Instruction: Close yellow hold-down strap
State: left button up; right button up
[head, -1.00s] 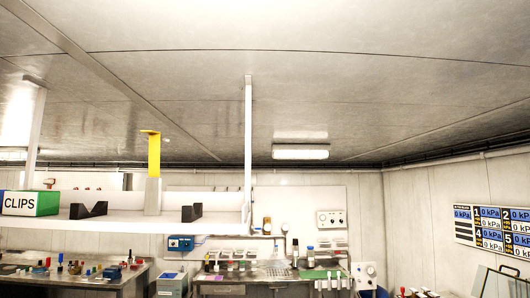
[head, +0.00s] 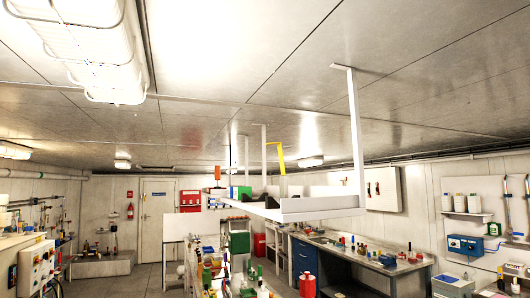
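The yellow hold-down strap (head: 280,157) stands up above the hanging white shelf (head: 305,206), near the middle of the head view. It is upright, with a short bent arm at its top pointing left. It looks raised, not lying across the shelf. A grey post beneath it is partly hidden. Dark cradle blocks (head: 268,204) show small on the shelf. Neither of my grippers is in view.
A white post (head: 356,130) joins the shelf's near end to the ceiling. Benches with bottles stand below and to the right, with a red canister (head: 307,285) between. A control box (head: 37,262) stands at left. Floor shows near the door (head: 158,205).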

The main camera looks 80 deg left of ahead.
aim_at(283, 166)
jog(key=i+j+u, duration=0.15)
jog(key=u, duration=0.35)
jog(key=i+j+u, duration=0.1)
jog(key=u, duration=0.35)
jog(key=i+u, duration=0.25)
jog(key=u, duration=0.25)
jog(key=i+l+u, duration=0.1)
jog(key=u, duration=0.35)
jog(key=i+l+u, duration=0.15)
jog(key=u, duration=0.35)
jog(key=i+l+u, duration=0.2)
jog(key=u, duration=0.3)
jog(key=i+l+u, duration=0.15)
jog(key=u, duration=0.3)
jog(key=i+l+u, duration=0.2)
jog(key=u, duration=0.15)
jog(key=i+l+u, duration=0.15)
jog(key=u, duration=0.2)
jog(key=k+l+u, duration=0.1)
jog(key=k+l, duration=0.15)
jog(key=l, duration=0.15)
jog(key=i, duration=0.25)
